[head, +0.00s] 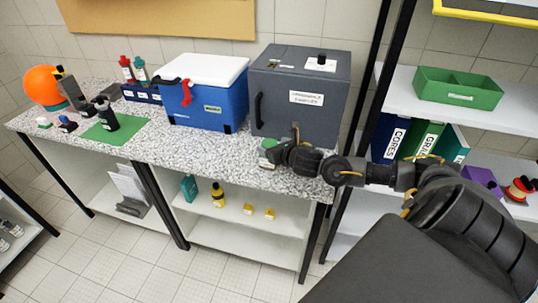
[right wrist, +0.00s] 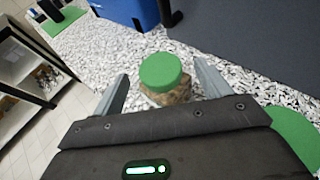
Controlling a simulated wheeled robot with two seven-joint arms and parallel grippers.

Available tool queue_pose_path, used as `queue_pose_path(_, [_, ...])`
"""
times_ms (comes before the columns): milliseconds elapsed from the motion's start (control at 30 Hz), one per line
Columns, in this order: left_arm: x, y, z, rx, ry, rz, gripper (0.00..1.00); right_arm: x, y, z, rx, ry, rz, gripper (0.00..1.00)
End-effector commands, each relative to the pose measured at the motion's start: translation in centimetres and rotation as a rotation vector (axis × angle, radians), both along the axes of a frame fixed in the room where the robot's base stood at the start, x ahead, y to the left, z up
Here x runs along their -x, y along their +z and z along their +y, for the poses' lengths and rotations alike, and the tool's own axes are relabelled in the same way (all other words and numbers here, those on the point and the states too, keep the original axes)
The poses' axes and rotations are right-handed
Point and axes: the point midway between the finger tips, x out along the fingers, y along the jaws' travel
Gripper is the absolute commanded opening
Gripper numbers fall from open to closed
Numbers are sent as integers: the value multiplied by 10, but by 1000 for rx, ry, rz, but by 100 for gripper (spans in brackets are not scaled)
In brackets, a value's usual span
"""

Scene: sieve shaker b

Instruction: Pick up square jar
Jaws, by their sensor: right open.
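A jar with a round green lid and brownish contents (right wrist: 164,78) stands upright on the speckled counter. In the head view its green lid (head: 268,144) shows in front of the grey cabinet, partly hidden by my right gripper (head: 272,155). In the right wrist view my right gripper (right wrist: 160,72) is open, with one finger on each side of the jar. Gaps show between the jar and both fingers; how deep it sits between them is hard to tell. My left gripper is not in view.
A grey cabinet (head: 299,92) and a blue cooler (head: 205,100) stand behind the jar on the counter (head: 205,152). Another green thing (right wrist: 294,134) lies close at the right in the wrist view. A green mat (head: 100,133) with a dark bottle is further left.

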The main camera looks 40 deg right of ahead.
Motion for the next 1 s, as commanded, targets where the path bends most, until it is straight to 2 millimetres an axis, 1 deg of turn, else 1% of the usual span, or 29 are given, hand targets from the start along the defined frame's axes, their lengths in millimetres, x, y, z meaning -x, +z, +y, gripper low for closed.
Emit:
queue_pose_path(200, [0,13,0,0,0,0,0,-28,-9,-5,-4,-4,-1,76])
queue_pose_path(333, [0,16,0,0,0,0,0,-42,-15,-7,-2,-2,0,76])
queue_pose_path(433, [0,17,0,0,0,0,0,-46,-18,-8,-1,0,0,76])
queue_pose_path(667, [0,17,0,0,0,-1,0,-47,-20,-8,-1,0,0,76])
queue_pose_path(767, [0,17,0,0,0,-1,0,-47,-20,-8,-1,0,0,65])
queue_pose_path(1000, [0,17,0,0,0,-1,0,-46,-21,-8,-1,0,3,33])
